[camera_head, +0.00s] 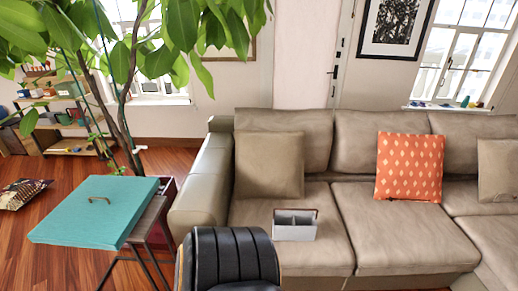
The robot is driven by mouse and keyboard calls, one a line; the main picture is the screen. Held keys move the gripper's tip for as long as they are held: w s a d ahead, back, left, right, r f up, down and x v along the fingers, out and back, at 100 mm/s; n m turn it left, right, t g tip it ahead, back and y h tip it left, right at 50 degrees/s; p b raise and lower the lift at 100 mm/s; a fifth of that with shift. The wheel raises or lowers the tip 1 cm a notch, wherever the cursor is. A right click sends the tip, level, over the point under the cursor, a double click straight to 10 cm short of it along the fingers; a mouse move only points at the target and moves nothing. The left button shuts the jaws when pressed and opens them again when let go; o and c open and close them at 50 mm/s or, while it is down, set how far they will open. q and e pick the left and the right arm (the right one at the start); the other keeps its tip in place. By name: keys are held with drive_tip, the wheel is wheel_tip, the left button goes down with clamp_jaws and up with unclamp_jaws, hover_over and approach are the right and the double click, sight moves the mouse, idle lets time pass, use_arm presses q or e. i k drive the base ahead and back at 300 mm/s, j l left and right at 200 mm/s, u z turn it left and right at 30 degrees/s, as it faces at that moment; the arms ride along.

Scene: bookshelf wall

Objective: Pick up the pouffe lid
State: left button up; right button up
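Neither of my grippers is in view.
A beige sofa (300,252) with an orange patterned cushion (409,166) and a grey caddy (294,229) fills the right. A black ribbed seat back (234,258) stands at bottom centre. A leafy plant (125,130) rises behind the panel. Wooden floor (60,255) is open at left.

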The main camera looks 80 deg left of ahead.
sight(103, 212)
drive_tip(key=u, duration=3.95)
drive_tip(key=i+j+z, duration=0.1)
drive_tip(key=i+j, duration=0.15)
drive_tip(key=i+j+z, duration=0.15)
drive_tip(key=j, duration=0.2)
drive_tip(key=i+j+z, duration=0.1)
drive_tip(key=i+j, duration=0.15)
drive_tip(key=i+j+z, duration=0.15)
drive_tip(key=j, duration=0.25)
drive_tip(key=i+j+z, duration=0.1)
drive_tip(key=j, duration=0.25)
drive_tip(key=i+j+z, duration=0.15)
drive_tip(key=i+j, duration=0.15)
drive_tip(key=i+j+z, duration=0.1)
drive_tip(key=j, duration=0.4)
drive_tip(key=i+j+z, duration=0.1)
drive_tip(key=j, duration=0.3)
